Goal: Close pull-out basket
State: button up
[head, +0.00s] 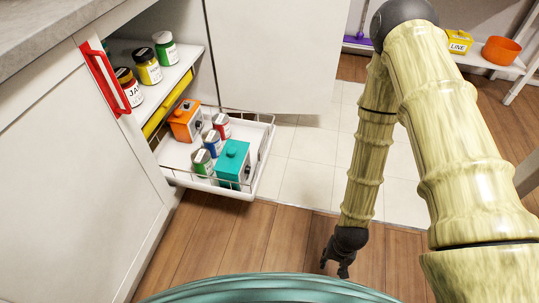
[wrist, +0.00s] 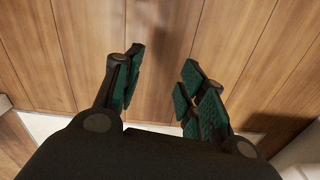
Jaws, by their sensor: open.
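The pull-out basket (head: 207,186) is a white tray with a low wire rail, standing out from the lower part of the open cabinet in the head view. It holds an orange box (head: 185,121), a teal box (head: 233,163) and several small cans. My gripper (head: 338,268) hangs low over the wooden floor, to the right of the basket and nearer to me, apart from it. The basket does not clearly show in the wrist view.
An inner shelf above the basket carries several jars (head: 148,67). A cabinet door with a red handle (head: 106,78) is at the left. A white panel (head: 280,50) stands behind the basket. Tiled floor (head: 315,145) and wooden floor between basket and gripper are clear.

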jog(key=w+a+r+m, duration=0.1)
jog(key=w+r+m, duration=0.1)
jog(key=w, duration=0.3)
jog(key=w+a+r+m+p, duration=0.1)
jog(key=w+a+r+m, duration=0.1)
jog(key=w, duration=0.4)
jog(key=w+a+r+m+y, duration=0.1)
jog(key=w+r+m, duration=0.1)
jog(key=w, duration=0.3)
jog(key=shift+w+a+r+m, duration=0.1)
jog(key=shift+w+a+m, duration=0.05)
jog(key=shift+w+m, duration=0.25)
grip_shut()
jog(key=w+a+r+m+y+p, duration=0.15)
jog(key=w+a+r+m, duration=0.25)
jog(key=w+r, duration=0.45)
jog(key=w+a+r+m+y, duration=0.2)
jog(key=w+a+r+m, duration=0.1)
jog(key=w+r, duration=0.55)
jog(key=a+f+b, duration=0.6)
jog(key=a+f, duration=0.2)
jog(key=f, duration=0.2)
jog(key=shift+w, duration=0.3)
jog(key=shift+a, duration=0.15)
